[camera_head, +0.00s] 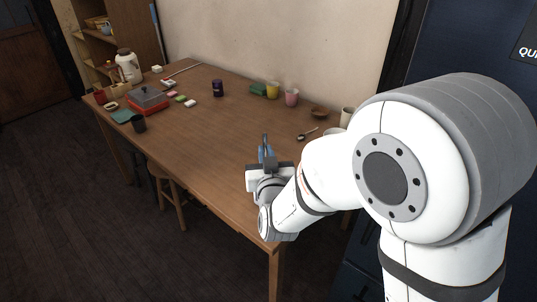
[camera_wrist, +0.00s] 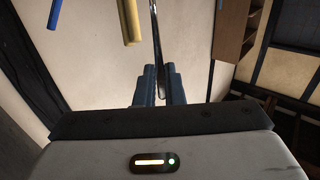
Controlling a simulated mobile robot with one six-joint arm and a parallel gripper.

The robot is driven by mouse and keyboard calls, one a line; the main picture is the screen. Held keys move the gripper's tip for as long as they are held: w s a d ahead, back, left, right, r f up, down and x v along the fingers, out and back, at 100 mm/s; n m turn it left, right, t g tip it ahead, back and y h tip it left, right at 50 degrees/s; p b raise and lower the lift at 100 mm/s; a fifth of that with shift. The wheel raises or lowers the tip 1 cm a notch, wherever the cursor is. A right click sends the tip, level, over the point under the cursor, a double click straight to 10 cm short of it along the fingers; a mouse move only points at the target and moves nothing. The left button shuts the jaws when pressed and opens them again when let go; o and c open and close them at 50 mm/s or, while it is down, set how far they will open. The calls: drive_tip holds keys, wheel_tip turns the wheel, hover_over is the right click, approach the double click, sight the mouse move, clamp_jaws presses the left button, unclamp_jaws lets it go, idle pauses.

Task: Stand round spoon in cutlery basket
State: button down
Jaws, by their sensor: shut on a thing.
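My gripper (camera_head: 265,148) is over the near right part of the table. In the wrist view my gripper (camera_wrist: 160,72) is shut on a thin, dark metallic piece (camera_wrist: 156,35), which appears to be the round spoon. It runs up out of the top of the view, so its far end is hidden. Another spoon (camera_head: 308,133) with a dark bowl lies flat on the table, to the right of my gripper. I cannot make out the cutlery basket; my arm covers part of the table's right end.
The wooden table (camera_head: 215,137) is clear left of my gripper. A yellow cup (camera_head: 272,90), a pink cup (camera_head: 291,97) and a brown bowl (camera_head: 319,112) stand along the wall. A blue rod (camera_wrist: 54,14) and a yellow rod (camera_wrist: 130,22) show in the wrist view.

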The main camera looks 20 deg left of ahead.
drive_tip(key=shift+f+b, duration=2.35)
drive_tip(key=c, duration=1.5)
unclamp_jaws()
drive_tip(key=shift+o, duration=0.2)
drive_tip(key=shift+s+d, duration=0.1)
drive_tip(key=shift+s, duration=0.05)
drive_tip(key=v, duration=0.7)
drive_tip(key=shift+s, duration=0.3)
drive_tip(key=shift+d+r, duration=0.1)
